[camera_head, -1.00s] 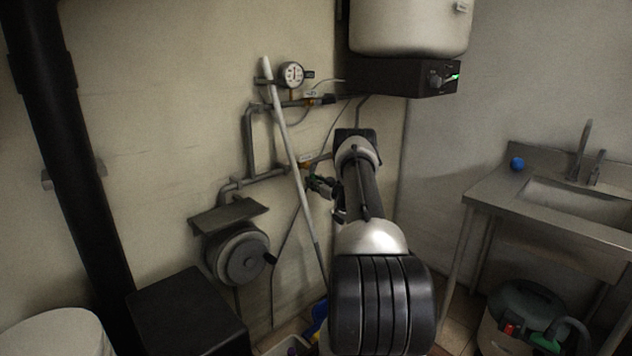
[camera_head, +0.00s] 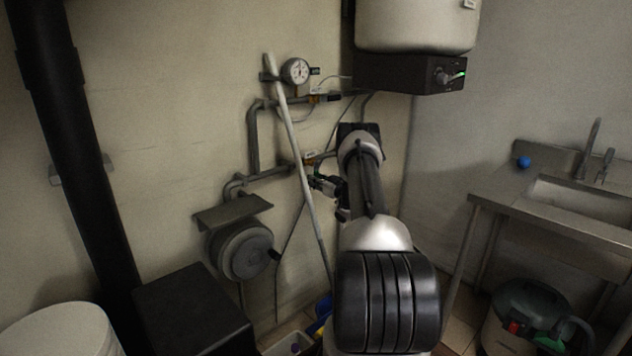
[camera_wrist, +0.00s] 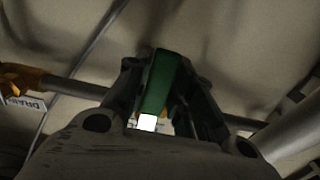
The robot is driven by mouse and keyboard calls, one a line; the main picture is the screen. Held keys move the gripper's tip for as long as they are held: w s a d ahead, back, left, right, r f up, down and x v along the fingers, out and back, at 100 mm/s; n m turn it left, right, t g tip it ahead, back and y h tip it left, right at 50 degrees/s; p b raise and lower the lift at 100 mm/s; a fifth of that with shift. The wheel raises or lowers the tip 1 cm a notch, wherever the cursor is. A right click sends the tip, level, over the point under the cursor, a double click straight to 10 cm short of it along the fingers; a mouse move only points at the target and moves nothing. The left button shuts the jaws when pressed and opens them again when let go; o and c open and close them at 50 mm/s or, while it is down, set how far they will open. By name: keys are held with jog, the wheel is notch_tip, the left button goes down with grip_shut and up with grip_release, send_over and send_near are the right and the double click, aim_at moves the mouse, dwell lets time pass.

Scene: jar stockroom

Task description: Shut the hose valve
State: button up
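A green valve lever (camera_wrist: 163,80) stands in the middle of the wrist view, on the grey wall pipe (camera_wrist: 75,87). The two fingers of my gripper (camera_wrist: 160,88) lie close along both sides of the lever, with no clear gap, so it looks shut on it. A white label behind the fingers is mostly hidden, so I cannot read which valve this is. In the head view my gripper (camera_head: 325,186) is at the lower pipe run, right of the leaning pole, and hides most of the lever.
A yellow valve handle (camera_wrist: 18,78) with a tag reading DRAIN (camera_wrist: 24,103) is at the left of the wrist view. A pale pole (camera_head: 293,148) leans close left of my gripper. A gauge (camera_head: 296,71), a hose reel (camera_head: 240,250) and a boiler (camera_head: 415,25) surround it.

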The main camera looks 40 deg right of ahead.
jog(key=shift+o, duration=1.3)
jog(key=s, duration=1.2)
jog(key=shift+d, duration=0.45)
